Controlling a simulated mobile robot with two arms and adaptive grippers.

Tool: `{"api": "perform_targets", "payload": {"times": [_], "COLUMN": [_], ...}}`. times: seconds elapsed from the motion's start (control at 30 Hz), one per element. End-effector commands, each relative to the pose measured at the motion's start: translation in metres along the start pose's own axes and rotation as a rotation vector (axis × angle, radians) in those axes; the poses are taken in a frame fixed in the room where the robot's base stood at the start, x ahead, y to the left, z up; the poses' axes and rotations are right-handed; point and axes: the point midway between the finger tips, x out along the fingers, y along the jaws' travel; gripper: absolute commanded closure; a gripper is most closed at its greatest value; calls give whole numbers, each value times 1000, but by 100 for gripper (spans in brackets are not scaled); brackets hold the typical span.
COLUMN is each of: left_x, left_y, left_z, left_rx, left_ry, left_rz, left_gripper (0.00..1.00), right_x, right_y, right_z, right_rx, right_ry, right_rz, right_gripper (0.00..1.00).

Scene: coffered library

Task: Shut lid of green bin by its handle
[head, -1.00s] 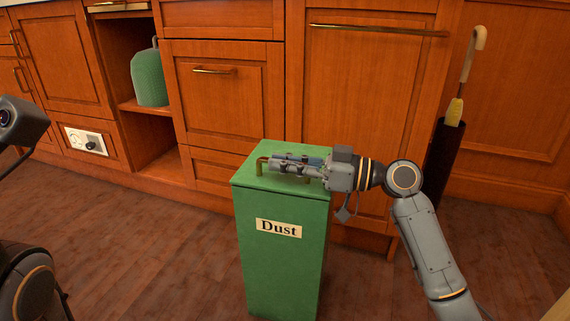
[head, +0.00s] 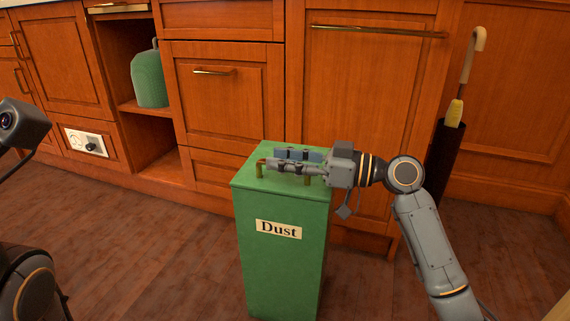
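The green bin (head: 281,261), with a "Dust" label on its front, stands upright on the floor. Its green lid (head: 249,180) lies flat on top and looks shut. A brass handle (head: 260,169) rises from the lid; its left end and a right post show, and the middle is hidden behind my fingers. My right gripper (head: 282,160) reaches in from the right, level along the handle just above the lid. Its two fingers are apart, with a gap between them; whether they touch the handle is hard to tell. My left gripper is not in view.
Wooden cabinets with brass handles (head: 213,72) stand close behind the bin. A green domed object (head: 150,78) sits on an open shelf at left. A dark umbrella stand (head: 443,163) is at right. The floor left of the bin is clear.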

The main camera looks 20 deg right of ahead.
Motion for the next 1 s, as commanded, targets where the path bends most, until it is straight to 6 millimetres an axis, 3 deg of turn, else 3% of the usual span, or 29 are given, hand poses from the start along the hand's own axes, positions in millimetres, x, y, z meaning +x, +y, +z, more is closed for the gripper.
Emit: {"api": "perform_targets", "payload": {"times": [0.2,0.4,0.57,0.83,1.0], "left_x": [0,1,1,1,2], "left_y": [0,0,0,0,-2], "left_z": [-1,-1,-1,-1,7], "left_rx": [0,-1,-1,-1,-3], "left_ry": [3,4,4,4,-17], "left_rz": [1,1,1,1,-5], "left_gripper": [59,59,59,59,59], "right_x": [0,0,0,0,6], "right_y": [-4,-5,-6,-6,-3], "right_z": [-44,-76,-87,-88,-89], "right_rx": [-7,-4,-2,0,11], "right_ry": [1,1,0,-1,23], "right_rz": [0,1,1,1,37], "right_gripper": [65,65,65,65,100]}}
